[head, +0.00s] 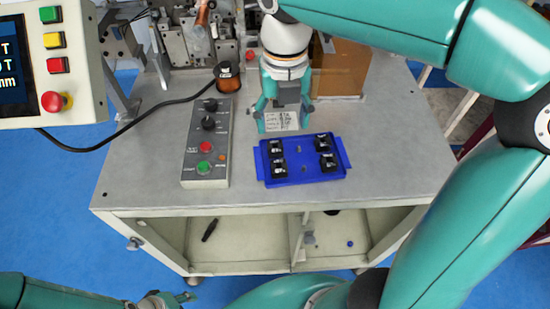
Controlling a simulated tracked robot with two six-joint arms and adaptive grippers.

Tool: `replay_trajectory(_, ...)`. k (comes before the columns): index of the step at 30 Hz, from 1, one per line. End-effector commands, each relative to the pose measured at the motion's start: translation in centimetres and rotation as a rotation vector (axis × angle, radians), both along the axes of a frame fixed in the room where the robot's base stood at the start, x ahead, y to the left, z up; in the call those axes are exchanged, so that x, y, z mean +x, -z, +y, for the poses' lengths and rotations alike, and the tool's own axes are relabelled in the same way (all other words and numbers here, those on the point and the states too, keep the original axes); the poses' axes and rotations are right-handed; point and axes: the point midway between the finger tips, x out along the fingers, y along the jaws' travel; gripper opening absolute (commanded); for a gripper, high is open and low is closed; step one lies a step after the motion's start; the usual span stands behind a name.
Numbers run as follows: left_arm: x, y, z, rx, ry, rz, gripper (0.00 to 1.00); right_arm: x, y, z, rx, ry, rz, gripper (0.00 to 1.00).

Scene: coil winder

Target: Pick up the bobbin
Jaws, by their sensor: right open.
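Several small black bobbins, such as one at the near left (278,168), sit in a blue tray (304,178) on the grey bench top. Two are in a column at the tray's left and others at its right. My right gripper (283,124) points down just behind the tray, its two teal fingers spread apart with no bobbin between them. A white printed label (282,120) shows between and below the fingers. Part of my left gripper (165,299) shows at the bottom edge, low and far from the tray; its jaws are not clear.
A grey control box (207,150) with knobs and buttons stands left of the tray. A copper-coloured spool (229,78) with a black top is behind it. Winder parts (185,45) and a brown box (340,68) fill the back. The bench right of the tray is clear.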

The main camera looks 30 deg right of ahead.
Motion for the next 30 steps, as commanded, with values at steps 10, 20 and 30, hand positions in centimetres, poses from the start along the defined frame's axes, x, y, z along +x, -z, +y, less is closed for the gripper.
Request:
replay_trajectory(10, 0.0, 0.1, 0.0, 0.0, 0.0, 0.001, 0.4, -0.5, 6.9, -0.6, -0.001, 0.02, 0.007, 0.69)
replay_trajectory(20, 0.0, 0.1, 0.0, 0.0, 0.0, 0.0, 0.4, -0.5, 10.9, -0.7, 0.001, 0.023, 0.002, 0.69)
replay_trajectory(30, 0.0, -0.7, 0.0, 0.0, 0.0, 0.0, 0.4, 0.1, 14.5, -0.2, 0.001, 0.024, 0.006, 0.69)
